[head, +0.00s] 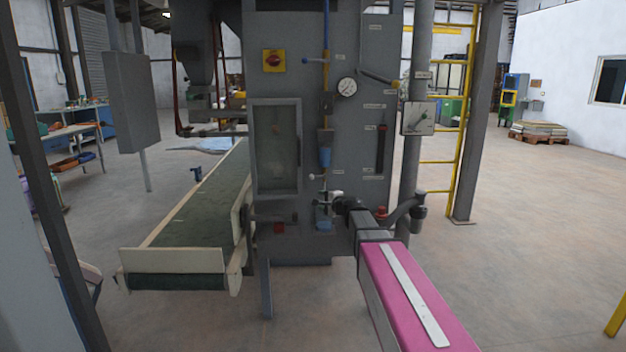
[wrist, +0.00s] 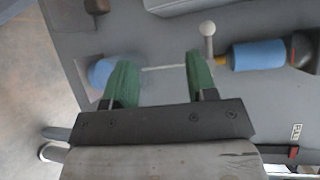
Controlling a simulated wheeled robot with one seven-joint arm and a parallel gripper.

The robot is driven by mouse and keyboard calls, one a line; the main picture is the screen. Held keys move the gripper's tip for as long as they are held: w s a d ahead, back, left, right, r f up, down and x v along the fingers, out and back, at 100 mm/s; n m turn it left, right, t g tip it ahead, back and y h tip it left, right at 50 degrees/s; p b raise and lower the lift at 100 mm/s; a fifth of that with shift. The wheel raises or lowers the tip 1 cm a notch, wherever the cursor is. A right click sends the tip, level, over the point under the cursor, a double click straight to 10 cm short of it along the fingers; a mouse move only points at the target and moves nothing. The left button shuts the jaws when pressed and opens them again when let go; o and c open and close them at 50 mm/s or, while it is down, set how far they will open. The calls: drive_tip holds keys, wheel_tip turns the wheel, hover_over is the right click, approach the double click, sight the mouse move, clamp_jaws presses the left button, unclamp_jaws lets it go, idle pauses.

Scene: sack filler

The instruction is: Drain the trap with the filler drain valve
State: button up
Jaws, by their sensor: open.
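The filler's trap, a blue bowl (head: 325,150), hangs on the grey front panel below a blue pipe; the bowl also shows in the wrist view (wrist: 257,55). Under it is the small drain valve, with a pale ball-ended lever (wrist: 208,32) that also shows in the head view (head: 313,177). A thin pale tube (wrist: 160,68) runs from the valve to a blue cup (wrist: 100,72), partly hidden by a finger. My gripper (wrist: 158,68) is open, its green fingers apart over the tube, one fingertip close beside the lever. Contact cannot be told.
The panel carries a round gauge (head: 347,87), a red-and-yellow switch (head: 274,61) and a windowed door (head: 278,148). A green belt conveyor (head: 190,215) stands to the left. A grey post with a box (head: 418,118) is to the right. The floor at right is open.

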sight(313, 178)
drive_tip(key=w+d+r+m+t, duration=0.1)
drive_tip(key=w+r+m+t, duration=0.15)
drive_tip(key=w+r, duration=0.2)
drive_tip(key=shift+m+h, duration=0.4)
drive_tip(key=shift+m, duration=0.05)
drive_tip(key=x, duration=1)
drive_tip(key=shift+r, duration=0.15)
clamp_jaws()
